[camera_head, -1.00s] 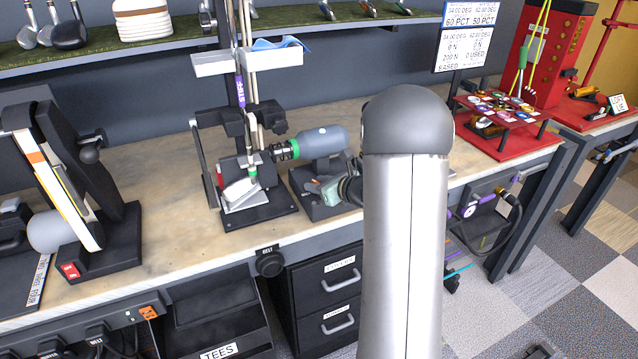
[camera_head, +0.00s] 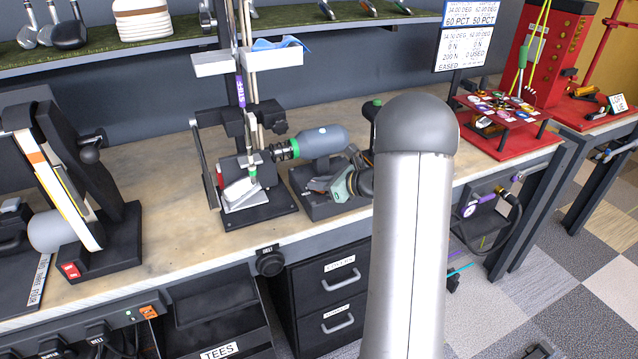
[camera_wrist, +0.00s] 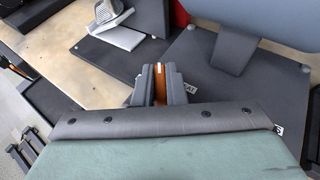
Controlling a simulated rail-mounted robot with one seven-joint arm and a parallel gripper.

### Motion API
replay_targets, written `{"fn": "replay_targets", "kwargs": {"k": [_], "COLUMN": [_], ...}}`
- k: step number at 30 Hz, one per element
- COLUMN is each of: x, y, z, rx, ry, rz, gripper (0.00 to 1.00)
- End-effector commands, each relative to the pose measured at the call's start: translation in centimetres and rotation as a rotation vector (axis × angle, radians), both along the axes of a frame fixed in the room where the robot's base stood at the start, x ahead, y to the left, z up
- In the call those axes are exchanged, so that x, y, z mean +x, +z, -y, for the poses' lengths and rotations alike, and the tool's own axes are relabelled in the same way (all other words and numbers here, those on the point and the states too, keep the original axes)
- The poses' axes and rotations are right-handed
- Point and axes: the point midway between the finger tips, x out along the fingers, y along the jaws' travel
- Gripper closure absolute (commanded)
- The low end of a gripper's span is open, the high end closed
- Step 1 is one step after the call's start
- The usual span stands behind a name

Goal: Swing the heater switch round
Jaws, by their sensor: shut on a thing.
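The heater is a grey-blue barrel (camera_head: 318,141) with a green ring and a coiled nozzle, on a dark base plate (camera_head: 310,208) in the middle of the bench. My gripper (camera_head: 322,186) is low over that plate, below the barrel. In the wrist view, my gripper (camera_wrist: 160,82) is shut on a narrow orange lever with a pale edge, the heater switch (camera_wrist: 160,92). The fingers cover both sides of it. The switch's exact angle is hard to tell.
The clamp stand with a club head (camera_head: 240,192) stands just left of the heater. A dark post with a green top (camera_head: 375,108) rises behind my arm. A belt machine (camera_head: 75,190) stands at far left. Bare bench (camera_head: 160,240) lies between it and the stand.

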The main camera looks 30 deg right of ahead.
Motion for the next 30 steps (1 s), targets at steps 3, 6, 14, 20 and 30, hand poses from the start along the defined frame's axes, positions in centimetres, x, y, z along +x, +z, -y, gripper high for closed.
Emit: {"fn": "replay_targets", "kwargs": {"k": [3,6,14,20,30], "x": [0.07,0.09,0.14,0.17,0.17], "y": [-0.06,-0.06,-0.03,-0.05,-0.02], "z": [0.23,0.25,0.24,0.22,0.23], "rx": [0.000,0.000,0.001,0.001,0.001], "ry": [0.104,0.193,0.394,0.500,0.573], "rz": [0.000,0.000,-0.001,-0.001,0.000], "gripper": [1.00,1.00,1.00,1.00,1.00]}}
